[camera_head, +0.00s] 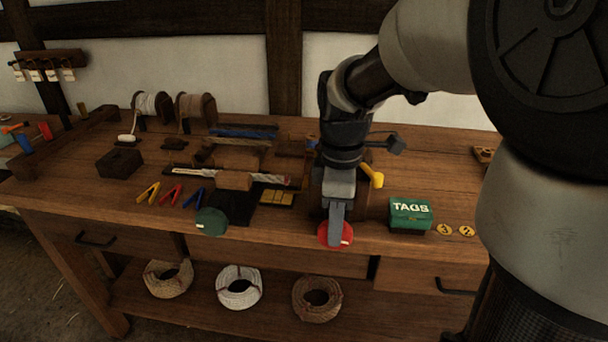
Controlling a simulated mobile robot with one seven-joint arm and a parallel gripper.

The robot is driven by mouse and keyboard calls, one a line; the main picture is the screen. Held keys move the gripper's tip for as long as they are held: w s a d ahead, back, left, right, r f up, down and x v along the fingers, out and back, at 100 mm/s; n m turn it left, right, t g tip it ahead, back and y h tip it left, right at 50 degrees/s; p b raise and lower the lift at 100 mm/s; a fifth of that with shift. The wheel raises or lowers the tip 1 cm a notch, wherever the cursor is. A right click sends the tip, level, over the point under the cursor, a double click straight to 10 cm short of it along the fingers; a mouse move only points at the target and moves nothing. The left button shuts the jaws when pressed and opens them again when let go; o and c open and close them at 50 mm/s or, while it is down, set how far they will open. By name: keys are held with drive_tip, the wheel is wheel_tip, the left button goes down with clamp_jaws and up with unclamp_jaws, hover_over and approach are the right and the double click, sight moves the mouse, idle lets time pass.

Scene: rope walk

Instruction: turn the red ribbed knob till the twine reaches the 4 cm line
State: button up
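The red knob (322,233) sits at the bench's front edge, right of centre. My gripper (337,232) points down in front of it, and its grey fingers cover the knob's middle. The fingers look close to or touching the knob, but I cannot tell whether they grip it. Only the knob's outer parts show, with a small pale mark at its lower right; its ribs are too small to make out. A dark wooden block behind the knob is mostly hidden by my arm. The twine and the 4 cm line cannot be made out from here.
A green round knob (211,222) is to the left. A yellow lever (372,175) and a green TAGS box (410,213) are close on the right. Coloured clips (171,194) and spools (195,107) lie further left. Rope coils (239,287) rest on the lower shelf.

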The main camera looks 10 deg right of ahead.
clamp_jaws()
drive_tip(key=shift+s+d+r+y+p, duration=0.1)
drive_tip(key=shift+s+d+y+p, duration=0.05)
drive_tip(key=shift+y+p, duration=0.3)
drive_tip(key=y+b, duration=0.1)
drive_tip(key=f+t+y, duration=0.1)
drive_tip(key=shift+d+y+b, duration=0.3)
drive_tip(key=shift+y+b, duration=0.05)
drive_tip(key=shift+r+y+b, duration=0.1)
drive_tip(key=shift+y+b, duration=0.2)
drive_tip(key=shift+r, duration=0.2)
drive_tip(key=o, duration=0.7)
unclamp_jaws()
